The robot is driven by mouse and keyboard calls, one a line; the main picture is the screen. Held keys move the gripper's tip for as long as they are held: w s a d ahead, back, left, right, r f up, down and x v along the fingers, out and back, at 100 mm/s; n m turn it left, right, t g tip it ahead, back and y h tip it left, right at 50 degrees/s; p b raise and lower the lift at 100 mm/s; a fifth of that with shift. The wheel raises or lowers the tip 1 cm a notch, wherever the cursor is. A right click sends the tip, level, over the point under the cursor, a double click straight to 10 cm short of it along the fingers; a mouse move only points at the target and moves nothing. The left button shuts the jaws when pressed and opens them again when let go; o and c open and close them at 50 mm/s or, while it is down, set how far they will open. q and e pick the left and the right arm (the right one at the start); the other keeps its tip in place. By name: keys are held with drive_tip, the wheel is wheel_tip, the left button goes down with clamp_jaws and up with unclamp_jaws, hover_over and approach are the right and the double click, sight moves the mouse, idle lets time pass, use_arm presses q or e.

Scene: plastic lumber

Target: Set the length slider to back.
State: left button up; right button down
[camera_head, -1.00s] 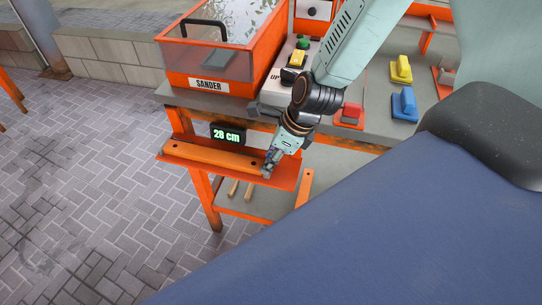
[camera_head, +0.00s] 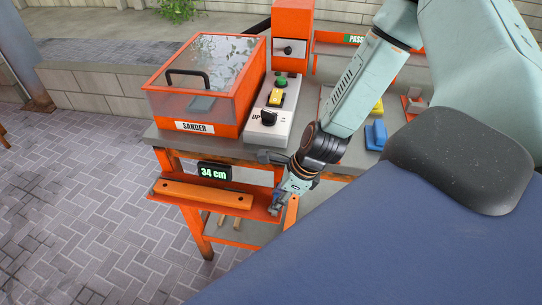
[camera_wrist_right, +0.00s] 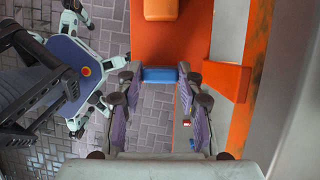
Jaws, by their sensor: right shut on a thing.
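The length slider's blue block (camera_wrist_right: 160,75) sits at the end of the orange tray (camera_wrist_right: 172,45), between the fingers of my right gripper (camera_wrist_right: 160,78) in the right wrist view. The right gripper is shut on it. In the head view, my right gripper (camera_head: 276,209) is at the right end of the tray (camera_head: 262,212) and hides the block. A display (camera_head: 214,172) above the tray reads 34 cm. An orange bar (camera_head: 203,194) lies along the tray, with a gap between its right end and the gripper. My left gripper is not in view.
The sander (camera_head: 195,127) stands on the grey workbench above the tray, with a control panel (camera_head: 268,115) beside it. A blue piece (camera_head: 375,136) lies farther right on the bench. Open paved floor (camera_head: 85,215) is at the left.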

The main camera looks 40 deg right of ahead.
idle(0.3)
drive_tip(key=c, duration=0.8)
unclamp_jaws()
drive_tip(key=shift+c, duration=0.2)
